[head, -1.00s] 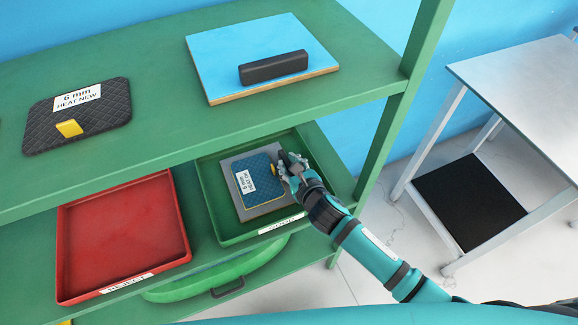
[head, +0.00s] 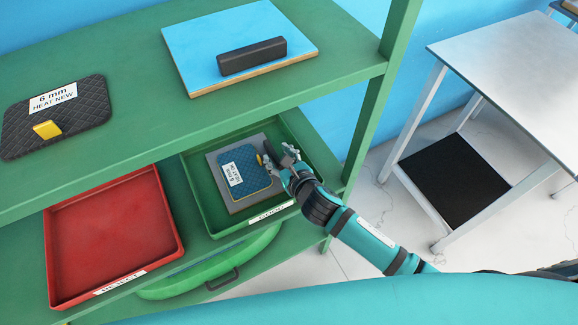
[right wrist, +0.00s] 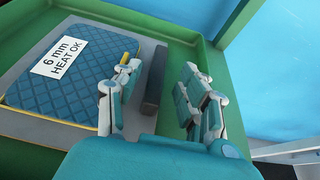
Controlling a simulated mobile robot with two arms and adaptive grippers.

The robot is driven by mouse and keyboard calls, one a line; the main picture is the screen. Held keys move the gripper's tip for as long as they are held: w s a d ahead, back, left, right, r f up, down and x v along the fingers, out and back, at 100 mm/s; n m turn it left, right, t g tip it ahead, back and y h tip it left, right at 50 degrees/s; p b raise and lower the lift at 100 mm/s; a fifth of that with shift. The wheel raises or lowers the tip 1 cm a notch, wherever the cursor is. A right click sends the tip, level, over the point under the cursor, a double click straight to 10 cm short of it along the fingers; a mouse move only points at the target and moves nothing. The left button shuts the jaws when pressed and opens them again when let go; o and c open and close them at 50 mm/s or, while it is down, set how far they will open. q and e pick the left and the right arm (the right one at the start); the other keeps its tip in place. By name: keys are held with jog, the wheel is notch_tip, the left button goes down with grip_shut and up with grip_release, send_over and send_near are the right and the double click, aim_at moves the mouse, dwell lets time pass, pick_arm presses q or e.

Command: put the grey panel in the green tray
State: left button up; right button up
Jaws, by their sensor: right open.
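The grey panel (head: 255,199) lies flat in the green tray (head: 222,230) on the lower shelf, with a blue quilted pad (head: 243,170) on it. The pad's label reads "6 mm HEAT OK", and it has a yellow tab. A dark bar handle (right wrist: 155,82) stands at the panel's right side. My right gripper (head: 279,155) is over the tray's right part, open. In the right wrist view its fingers are apart on either side of the handle, the left one nearer to it. My left gripper is out of view.
A red tray (head: 110,235), empty, is left of the green one. The upper shelf (head: 130,100) overhangs the trays' back and carries a black pad (head: 60,118) and a blue board (head: 235,35) with a handle. A metal table (head: 500,65) stands at right.

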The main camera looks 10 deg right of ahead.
jog(key=v, duration=1)
jog(key=shift+p, duration=0.35)
